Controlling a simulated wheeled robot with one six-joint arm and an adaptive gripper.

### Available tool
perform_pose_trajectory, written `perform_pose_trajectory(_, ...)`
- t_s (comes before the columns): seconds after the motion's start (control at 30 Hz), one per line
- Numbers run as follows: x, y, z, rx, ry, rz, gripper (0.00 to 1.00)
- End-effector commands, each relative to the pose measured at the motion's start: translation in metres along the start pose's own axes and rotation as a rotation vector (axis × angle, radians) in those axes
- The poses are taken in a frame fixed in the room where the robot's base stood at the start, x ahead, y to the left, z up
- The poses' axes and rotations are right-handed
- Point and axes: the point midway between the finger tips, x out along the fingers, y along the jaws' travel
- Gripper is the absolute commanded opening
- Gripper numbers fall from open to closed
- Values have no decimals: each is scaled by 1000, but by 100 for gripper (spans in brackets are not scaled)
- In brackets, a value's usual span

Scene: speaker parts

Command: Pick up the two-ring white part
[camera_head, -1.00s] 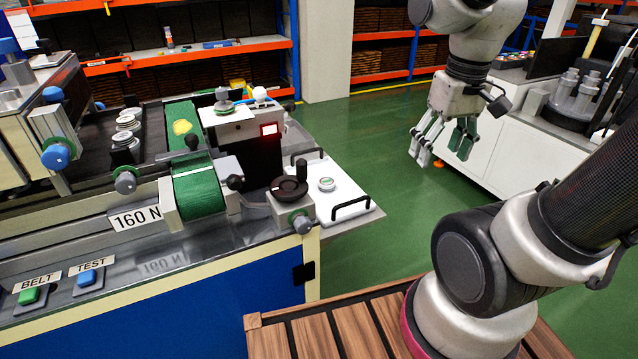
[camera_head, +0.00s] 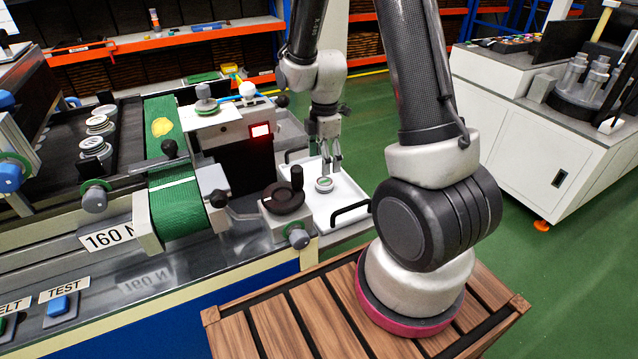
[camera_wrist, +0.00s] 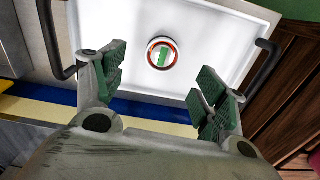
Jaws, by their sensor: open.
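A small round white part (camera_head: 324,185) lies on the white tray (camera_head: 352,190) beside the machine. In the wrist view the part (camera_wrist: 162,54) shows a red outer ring and a green band across its light centre. My gripper (camera_head: 331,163) is over the tray, just above the part. In the wrist view my gripper (camera_wrist: 160,80) has its green-padded fingers spread wide and nothing between them. The part is beyond the fingertips, roughly centred between them. I cannot tell the exact height gap.
The tray has black handles (camera_head: 350,211) at its sides. The machine's black handwheel (camera_head: 284,197) stands close to the left of the tray. Other round parts (camera_head: 96,147) sit on the machine at the left. A white cabinet (camera_head: 535,150) stands at the right, with green floor between.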

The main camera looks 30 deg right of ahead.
Motion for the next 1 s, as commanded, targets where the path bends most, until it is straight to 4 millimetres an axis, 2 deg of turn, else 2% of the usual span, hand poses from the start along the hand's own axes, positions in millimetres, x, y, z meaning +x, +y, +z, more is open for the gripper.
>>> perform_pose_trajectory(0.27, 30, -2, 0, -30, -1, -5, 72)
perform_pose_trajectory(0.53, 70, -4, 2, -28, -1, -6, 72)
perform_pose_trajectory(0.63, 77, -4, 1, -28, 0, -3, 72)
perform_pose_trajectory(0.83, 78, -4, 1, -28, 0, -2, 72)
perform_pose_trajectory(0.87, 78, -4, 1, -28, 0, -2, 70)
perform_pose_trajectory(1.0, 77, -4, 1, -28, 0, -2, 45)
